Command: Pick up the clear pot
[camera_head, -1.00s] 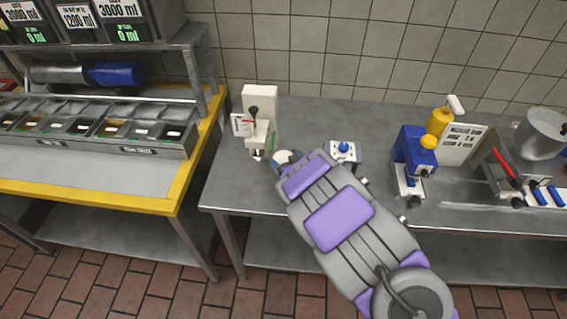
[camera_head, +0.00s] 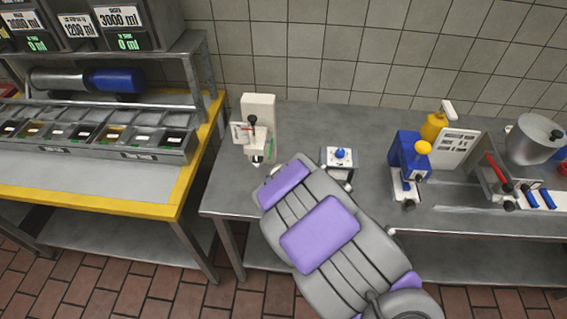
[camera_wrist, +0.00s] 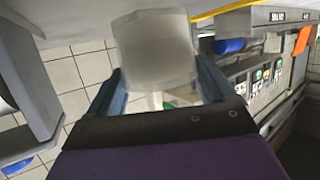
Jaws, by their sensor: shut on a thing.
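The clear pot (camera_wrist: 155,52) shows large and pale, translucent, between the two blue-grey fingers of my gripper (camera_wrist: 160,85) in the wrist view. My gripper is shut on it. In the head view my grey and purple arm reaches over the front edge of the metal table and hides the gripper and the pot. Whether the pot touches the table cannot be told.
A white dispenser (camera_head: 258,120) with a black-knobbed lever stands just beyond my arm. A small device with a blue knob (camera_head: 340,160) is to the right. A blue machine (camera_head: 408,160) and a metal pot (camera_head: 532,140) stand farther right. A yellow-edged counter (camera_head: 185,190) is at left.

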